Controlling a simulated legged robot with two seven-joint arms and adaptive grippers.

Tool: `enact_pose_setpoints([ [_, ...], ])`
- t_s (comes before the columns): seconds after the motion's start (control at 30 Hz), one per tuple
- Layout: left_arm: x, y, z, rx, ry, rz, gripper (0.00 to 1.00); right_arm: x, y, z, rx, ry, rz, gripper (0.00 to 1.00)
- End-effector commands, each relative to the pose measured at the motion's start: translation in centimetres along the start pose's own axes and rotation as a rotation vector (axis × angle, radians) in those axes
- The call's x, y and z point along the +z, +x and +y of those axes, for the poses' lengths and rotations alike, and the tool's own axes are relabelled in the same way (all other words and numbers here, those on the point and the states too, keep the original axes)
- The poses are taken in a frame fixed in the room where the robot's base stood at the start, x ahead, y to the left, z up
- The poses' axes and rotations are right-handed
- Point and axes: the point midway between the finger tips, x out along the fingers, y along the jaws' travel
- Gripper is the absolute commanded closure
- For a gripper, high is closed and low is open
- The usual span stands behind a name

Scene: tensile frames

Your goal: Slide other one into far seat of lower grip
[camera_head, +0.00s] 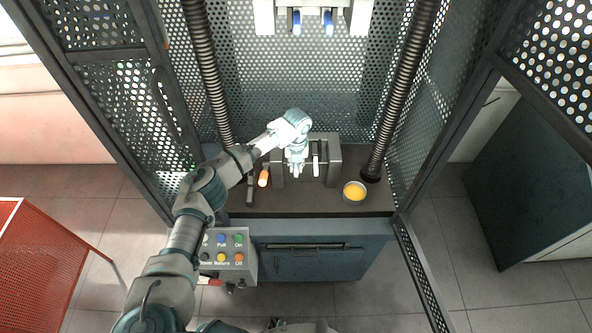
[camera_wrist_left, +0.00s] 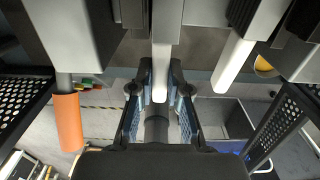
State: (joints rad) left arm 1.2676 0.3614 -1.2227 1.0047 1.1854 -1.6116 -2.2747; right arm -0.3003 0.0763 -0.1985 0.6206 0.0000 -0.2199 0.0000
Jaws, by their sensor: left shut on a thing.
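The lower grip (camera_head: 333,160) is a grey block with side cheeks on the dark bench of the test frame. My left gripper (camera_head: 296,170) is at its front, left of centre. It is shut on a white bar (camera_wrist_left: 161,60), which runs between the fingers toward the grip in the left wrist view. I cannot tell how deep the bar sits in the grip. A second white bar (camera_head: 315,160) sticks out of the grip to the right, apart from my gripper; it also shows tilted in the left wrist view (camera_wrist_left: 232,65). My right gripper is not in view.
The upper grip (camera_head: 312,15), with two blue-and-white pieces, hangs above. An orange-handled tool (camera_head: 263,178) lies left of the lower grip. A bowl with yellow contents (camera_head: 355,191) stands right. A button box (camera_head: 228,256) is at front left. Ribbed columns and mesh panels flank the bench.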

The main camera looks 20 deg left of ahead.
Motion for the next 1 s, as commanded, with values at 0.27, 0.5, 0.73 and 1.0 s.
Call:
enact_pose_setpoints([
  [0.27, 0.2, 0.17, 0.01, 0.001, 0.001, 0.003, 1.0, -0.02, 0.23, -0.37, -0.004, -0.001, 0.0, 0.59],
  [0.5, 0.18, 0.19, -0.01, 0.001, 0.002, 0.004, 1.0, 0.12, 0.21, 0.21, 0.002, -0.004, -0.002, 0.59],
  [0.73, 0.38, 0.25, 0.07, 0.001, 0.001, 0.004, 1.0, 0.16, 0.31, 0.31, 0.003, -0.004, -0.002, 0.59],
  [1.0, 0.83, 0.3, 0.22, 0.002, -0.001, 0.004, 1.0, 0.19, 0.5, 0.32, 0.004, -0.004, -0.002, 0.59],
])
